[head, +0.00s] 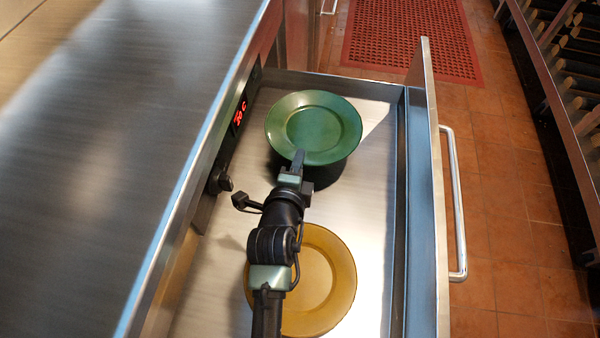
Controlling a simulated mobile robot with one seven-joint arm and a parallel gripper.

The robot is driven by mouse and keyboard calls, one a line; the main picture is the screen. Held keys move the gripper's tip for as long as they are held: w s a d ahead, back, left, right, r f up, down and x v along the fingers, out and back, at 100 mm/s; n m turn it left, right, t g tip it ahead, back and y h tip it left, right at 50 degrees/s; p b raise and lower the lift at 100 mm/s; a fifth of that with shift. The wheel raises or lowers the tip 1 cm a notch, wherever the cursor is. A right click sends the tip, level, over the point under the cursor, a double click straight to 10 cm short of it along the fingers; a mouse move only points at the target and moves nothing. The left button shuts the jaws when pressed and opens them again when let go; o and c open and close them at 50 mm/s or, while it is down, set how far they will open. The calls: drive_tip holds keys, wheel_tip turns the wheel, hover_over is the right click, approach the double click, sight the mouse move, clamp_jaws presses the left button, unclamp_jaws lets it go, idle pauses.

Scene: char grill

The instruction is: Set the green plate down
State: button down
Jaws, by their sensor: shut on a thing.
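The green plate (312,124) is in the upper part of the open drawer in the head view. It looks level and casts a dark shadow below its near edge, so it appears raised above the drawer floor. My gripper (298,160) is shut on the plate's near rim. The fingertips are partly hidden by the rim and the wrist. How high the plate is above the drawer floor I cannot tell.
A yellow plate (325,290) lies in the drawer (375,200) below my arm, which partly covers it. A steel counter (90,150) with a knob and red display borders the left. The drawer front with its handle (455,200) stands right. Bare drawer floor shows around the plates.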

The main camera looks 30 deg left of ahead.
drive_tip(key=shift+w+a, duration=0.25)
drive_tip(key=shift+w, duration=0.6)
wheel_tip(320, 180, down, 3)
drive_tip(key=shift+s+f+b, duration=0.1)
drive_tip(key=shift+s+b, duration=0.05)
drive_tip(key=shift+b, duration=0.55)
drive_tip(key=shift+f+b, duration=0.7)
drive_tip(key=shift+f, duration=1.05)
drive_tip(key=shift+f, duration=0.15)
drive_tip(key=c, duration=1.4)
unclamp_jaws()
drive_tip(key=shift+s+d+f, duration=0.1)
drive_tip(key=shift+f, duration=0.05)
drive_tip(key=shift+o, duration=0.4)
